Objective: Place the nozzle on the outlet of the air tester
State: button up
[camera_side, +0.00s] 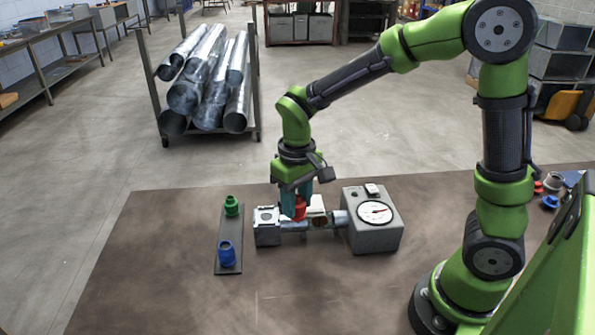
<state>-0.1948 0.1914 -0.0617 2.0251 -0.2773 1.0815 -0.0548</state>
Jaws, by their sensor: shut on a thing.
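The air tester (372,237) is a grey box with a round white dial and stands on the brown table. A metal pipe (338,219) runs left from it to a small grey block (266,235). My gripper (299,203) points down over this pipe, with its teal fingers shut on a red nozzle (300,211). The nozzle is upright and sits at or just above the pipe between the block and the tester. I cannot tell whether it touches the outlet. The fingers hide part of the nozzle, and the outlet itself is not clearly visible.
A dark strip (229,256) left of the block carries a green nozzle (231,206) and a blue nozzle (226,252). More small red and blue parts (551,202) lie at the table's right. The table's front left is clear. A rack of metal ducts (205,85) stands behind on the floor.

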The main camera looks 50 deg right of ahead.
send_over(266, 216)
jog(key=shift+s+f, duration=0.35)
jog(key=f, duration=0.2)
jog(key=shift+w+f, duration=0.35)
jog(key=shift+w, duration=0.05)
jog(key=shift+f, duration=0.45)
jog(key=shift+f, duration=0.2)
jog(key=o, duration=1)
jog(key=shift+r, duration=0.15)
